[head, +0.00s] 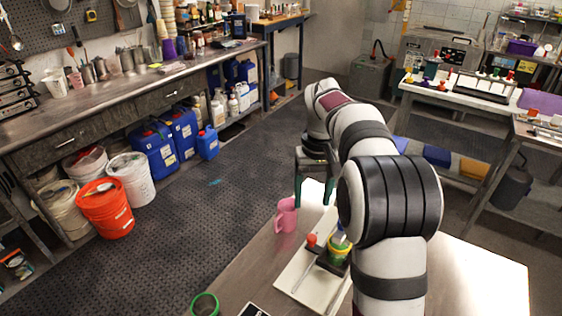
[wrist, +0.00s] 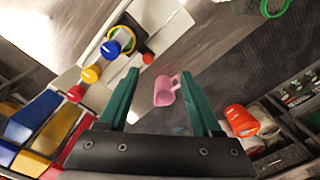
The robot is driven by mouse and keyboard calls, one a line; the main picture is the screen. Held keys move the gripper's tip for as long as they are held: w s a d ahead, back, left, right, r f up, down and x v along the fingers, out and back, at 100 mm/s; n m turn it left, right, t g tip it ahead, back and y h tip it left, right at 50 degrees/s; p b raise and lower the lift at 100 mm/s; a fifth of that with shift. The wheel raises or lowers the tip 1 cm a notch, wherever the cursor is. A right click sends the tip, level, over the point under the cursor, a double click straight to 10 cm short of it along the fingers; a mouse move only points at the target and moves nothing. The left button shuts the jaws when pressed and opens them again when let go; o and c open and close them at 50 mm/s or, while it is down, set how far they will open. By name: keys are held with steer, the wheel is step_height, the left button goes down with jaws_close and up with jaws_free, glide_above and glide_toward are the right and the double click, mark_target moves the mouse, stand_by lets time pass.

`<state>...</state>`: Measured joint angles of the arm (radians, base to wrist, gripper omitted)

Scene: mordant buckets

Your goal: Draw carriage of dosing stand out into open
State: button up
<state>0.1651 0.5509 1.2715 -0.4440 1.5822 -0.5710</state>
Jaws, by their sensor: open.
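The dosing stand (head: 295,272) is a long white base on the near table, with a red knob (head: 311,240) and a thin rod along it. A yellow-green cup (head: 338,252) with a blue top sits at its right side, partly hidden by my arm. The wrist view shows the stand (wrist: 68,78) at upper left, with blue (wrist: 109,49), yellow (wrist: 91,74) and red (wrist: 76,93) knobs. Another red knob (wrist: 148,58) sticks out beside them. I cannot tell the carriage's exact outline. My gripper (head: 314,203) is open and empty above the table's far end, apart from the stand.
A pink mug (head: 286,216) stands left of the stand and shows between my fingers in the wrist view (wrist: 165,91). A green ring-shaped thing (head: 205,304) is at the table's near left edge. An orange bucket (head: 105,208) stands on the floor. Bare table lies left of the stand.

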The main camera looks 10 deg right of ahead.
glide_toward(312, 237)
steer(key=shift+n, duration=0.4)
step_height(312, 237, down, 8)
steer(key=shift+a+f, duration=0.1)
steer(key=shift+f, duration=0.15)
jaws_close()
stand_by(0.9)
